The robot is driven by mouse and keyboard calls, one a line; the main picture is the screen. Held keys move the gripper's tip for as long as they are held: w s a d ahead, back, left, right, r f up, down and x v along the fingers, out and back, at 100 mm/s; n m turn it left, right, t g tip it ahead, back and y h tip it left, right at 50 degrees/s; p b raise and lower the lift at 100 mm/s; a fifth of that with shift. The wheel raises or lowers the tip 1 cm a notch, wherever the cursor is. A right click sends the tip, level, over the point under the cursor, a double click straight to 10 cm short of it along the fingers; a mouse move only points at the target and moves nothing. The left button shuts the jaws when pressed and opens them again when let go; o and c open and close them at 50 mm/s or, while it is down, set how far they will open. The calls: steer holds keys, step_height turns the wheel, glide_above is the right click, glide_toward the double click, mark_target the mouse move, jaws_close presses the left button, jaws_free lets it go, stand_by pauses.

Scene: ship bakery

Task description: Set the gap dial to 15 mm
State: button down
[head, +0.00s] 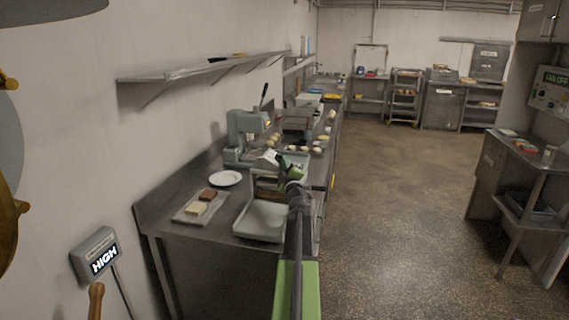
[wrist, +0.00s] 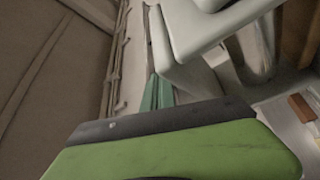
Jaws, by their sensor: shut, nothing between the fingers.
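A grey-green machine (head: 243,135) with an upright dark lever stands on the steel counter in the head view. I cannot make out a gap dial or any mm marking on it. My gripper (head: 283,164) is at the machine's right front side, at the end of my outstretched arm. In the wrist view my gripper (wrist: 157,93) shows as narrow green fingers, shut and empty, close beside a pale machine part (wrist: 185,80). Whether they touch it I cannot tell.
Several pale pieces lie behind the gripper. A wall shelf (head: 200,72) hangs above. The floor (head: 400,220) at right is clear.

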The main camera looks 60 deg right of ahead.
steer(key=shift+s+d+f, duration=0.1)
steer(key=shift+d, duration=0.15)
stand_by(0.6)
steer(key=shift+d, duration=0.4)
steer(key=shift+s+d, duration=0.1)
steer(key=shift+d, duration=0.85)
steer(key=shift+w+d+r, duration=0.15)
steer(key=shift+w+r, duration=0.05)
steer(key=shift+r, duration=0.05)
